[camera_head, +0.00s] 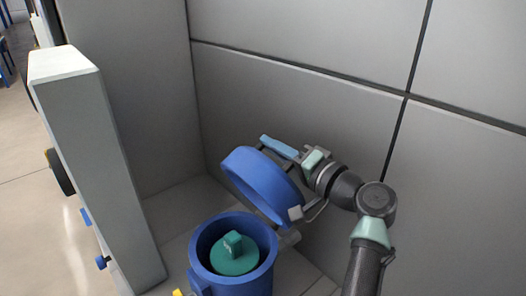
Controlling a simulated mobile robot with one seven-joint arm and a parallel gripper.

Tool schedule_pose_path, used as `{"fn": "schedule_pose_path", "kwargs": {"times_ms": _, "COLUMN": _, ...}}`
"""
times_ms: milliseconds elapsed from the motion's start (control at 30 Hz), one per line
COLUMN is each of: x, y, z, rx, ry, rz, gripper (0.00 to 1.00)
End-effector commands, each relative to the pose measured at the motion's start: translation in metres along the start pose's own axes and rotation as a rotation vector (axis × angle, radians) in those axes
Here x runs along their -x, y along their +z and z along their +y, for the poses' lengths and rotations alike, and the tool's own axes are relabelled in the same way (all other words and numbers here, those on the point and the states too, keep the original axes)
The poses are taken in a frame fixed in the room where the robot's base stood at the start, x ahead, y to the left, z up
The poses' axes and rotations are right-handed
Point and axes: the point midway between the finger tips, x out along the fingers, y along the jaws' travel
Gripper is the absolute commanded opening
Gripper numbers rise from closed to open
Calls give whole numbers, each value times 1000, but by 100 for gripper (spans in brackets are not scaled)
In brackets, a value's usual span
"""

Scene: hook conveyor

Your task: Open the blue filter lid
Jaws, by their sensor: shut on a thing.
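The blue filter lid (258,184) is raised and tilted up at the back right of the blue filter housing (207,231). The housing's round mouth is uncovered. A teal filter cap with a raised handle (236,259) sits inside the housing. My gripper (291,152) is behind the tilted lid, shut on the light blue lid handle (279,147) at the lid's upper edge. The fingertips are small and partly hidden. A grey bracket (297,213) shows by the lid's lower right edge.
Grey panel walls (290,95) stand close behind and to the right of the lid. A tall light grey panel (95,170) stands at the left, with blue knobs on its side. A small yellow part (178,293) shows at the housing's lower left. Open floor (30,165) lies far left.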

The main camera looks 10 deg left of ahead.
Motion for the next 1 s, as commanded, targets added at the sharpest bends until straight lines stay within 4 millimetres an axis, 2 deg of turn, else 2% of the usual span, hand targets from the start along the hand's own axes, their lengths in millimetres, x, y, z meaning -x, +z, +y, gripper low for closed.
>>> {"fn": "schedule_pose_path", "kwargs": {"times_ms": 300, "x": 0, "y": -9, "z": 6, "rx": -104, "ry": -2, "rz": 4, "gripper": 0}}
{"fn": "schedule_pose_path", "kwargs": {"times_ms": 800, "x": 0, "y": -10, "z": 8, "rx": -121, "ry": -1, "rz": 4, "gripper": 0}}
{"fn": "schedule_pose_path", "kwargs": {"times_ms": 833, "x": 0, "y": -10, "z": 8, "rx": -121, "ry": -1, "rz": 4, "gripper": 19}}
{"fn": "schedule_pose_path", "kwargs": {"times_ms": 967, "x": 0, "y": -10, "z": 9, "rx": -120, "ry": -1, "rz": 3, "gripper": 42}}
{"fn": "schedule_pose_path", "kwargs": {"times_ms": 1000, "x": 0, "y": -9, "z": 9, "rx": -120, "ry": 0, "rz": 3, "gripper": 45}}
